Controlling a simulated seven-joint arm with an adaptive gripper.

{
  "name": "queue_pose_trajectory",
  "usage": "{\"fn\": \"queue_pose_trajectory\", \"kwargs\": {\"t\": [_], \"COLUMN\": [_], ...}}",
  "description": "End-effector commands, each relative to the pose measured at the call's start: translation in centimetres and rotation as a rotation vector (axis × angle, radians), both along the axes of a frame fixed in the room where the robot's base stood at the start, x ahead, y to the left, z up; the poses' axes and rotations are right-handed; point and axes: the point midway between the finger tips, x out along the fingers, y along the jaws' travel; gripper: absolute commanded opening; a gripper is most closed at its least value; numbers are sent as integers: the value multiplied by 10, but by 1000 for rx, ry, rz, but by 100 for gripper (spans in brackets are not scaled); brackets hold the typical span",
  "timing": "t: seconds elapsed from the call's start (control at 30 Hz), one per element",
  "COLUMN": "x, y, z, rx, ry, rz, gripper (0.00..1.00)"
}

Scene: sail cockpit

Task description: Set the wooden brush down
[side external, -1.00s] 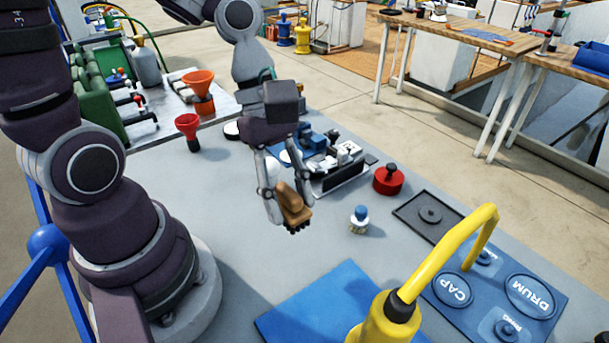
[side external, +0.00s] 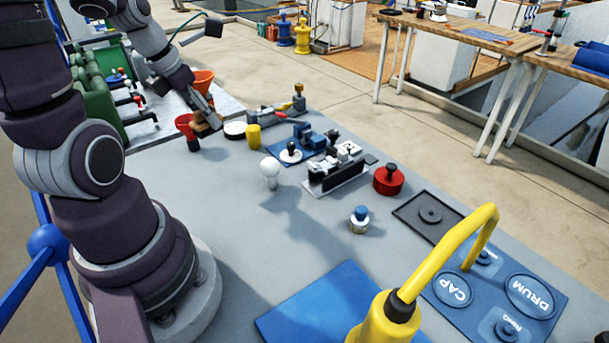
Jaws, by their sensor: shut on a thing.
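My gripper (side external: 212,120) is at the back left of the grey bench, beside the red funnel. It is shut on the wooden brush (side external: 203,128), of which only a small brown part shows between and behind the fingers. The brush is close to the bench's back left area; I cannot tell whether it touches the surface.
The red funnel (side external: 187,128) stands just left of my gripper and the orange funnel (side external: 203,82) just behind it. A dark-and-white round dish (side external: 235,130) and a yellow cylinder (side external: 253,135) are to the right. The front middle of the bench (side external: 240,225) is clear.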

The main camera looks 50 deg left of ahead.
Motion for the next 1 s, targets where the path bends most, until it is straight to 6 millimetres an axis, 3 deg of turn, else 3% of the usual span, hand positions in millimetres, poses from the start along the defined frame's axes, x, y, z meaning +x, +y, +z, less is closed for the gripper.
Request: {"fn": "queue_pose_trajectory", "kwargs": {"t": [0.2,0.67,1.0], "x": [-20,-19,-19], "y": [25,23,22], "z": [-3,-56,-109], "rx": [1,-3,-4], "ry": [-7,-4,-4], "rz": [199,186,186], "gripper": [0,0,0]}}
